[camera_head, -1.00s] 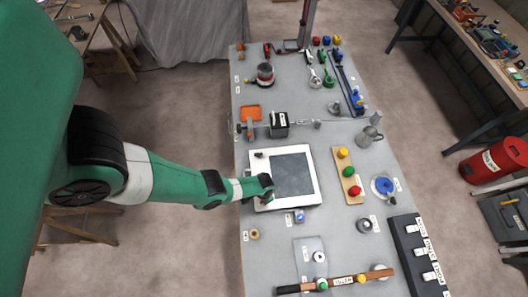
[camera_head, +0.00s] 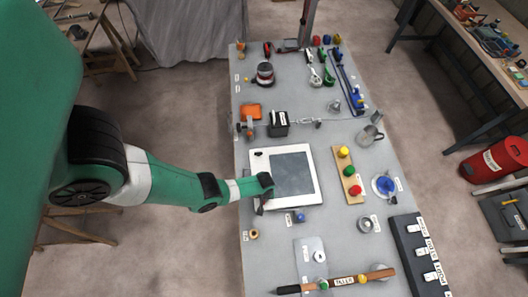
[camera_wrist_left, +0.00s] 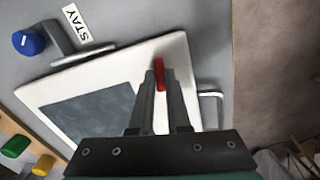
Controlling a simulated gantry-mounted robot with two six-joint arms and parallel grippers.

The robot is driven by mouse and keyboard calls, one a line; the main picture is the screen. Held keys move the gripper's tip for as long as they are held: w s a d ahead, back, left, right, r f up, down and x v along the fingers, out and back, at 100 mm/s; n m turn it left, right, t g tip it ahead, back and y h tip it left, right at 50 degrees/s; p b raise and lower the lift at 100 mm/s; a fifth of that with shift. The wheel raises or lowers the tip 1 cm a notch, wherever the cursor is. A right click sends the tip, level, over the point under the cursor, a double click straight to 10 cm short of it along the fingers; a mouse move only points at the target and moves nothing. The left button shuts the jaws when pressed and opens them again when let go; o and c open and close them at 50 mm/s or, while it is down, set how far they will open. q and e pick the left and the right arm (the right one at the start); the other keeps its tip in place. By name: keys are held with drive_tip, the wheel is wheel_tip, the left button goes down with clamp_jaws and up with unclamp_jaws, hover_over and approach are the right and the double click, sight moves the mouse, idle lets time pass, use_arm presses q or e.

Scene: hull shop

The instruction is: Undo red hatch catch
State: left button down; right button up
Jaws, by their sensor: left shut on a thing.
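The red hatch catch (camera_wrist_left: 159,75) shows in the left wrist view at the edge of the white hatch frame (camera_wrist_left: 172,52). It stands between the fingertips of my left gripper (camera_wrist_left: 161,88), which is shut on it. In the head view my left gripper (camera_head: 262,195) is at the left edge of the hatch (camera_head: 307,200), which has a dark grey panel (camera_head: 292,174). The catch is hidden there behind the gripper. The hatch lies flat on the bench. My right gripper is not in view.
A blue knob (camera_wrist_left: 28,42) sits by a STAY label (camera_wrist_left: 76,22) and bracket near the hatch. A wooden strip with yellow, green and red knobs (camera_head: 348,172) lies right of the hatch. A black box (camera_head: 278,125) stands behind it.

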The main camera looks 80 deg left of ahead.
use_arm(q)
drive_tip(key=shift+n, duration=1.1)
drive_tip(key=c, duration=0.9)
unclamp_jaws()
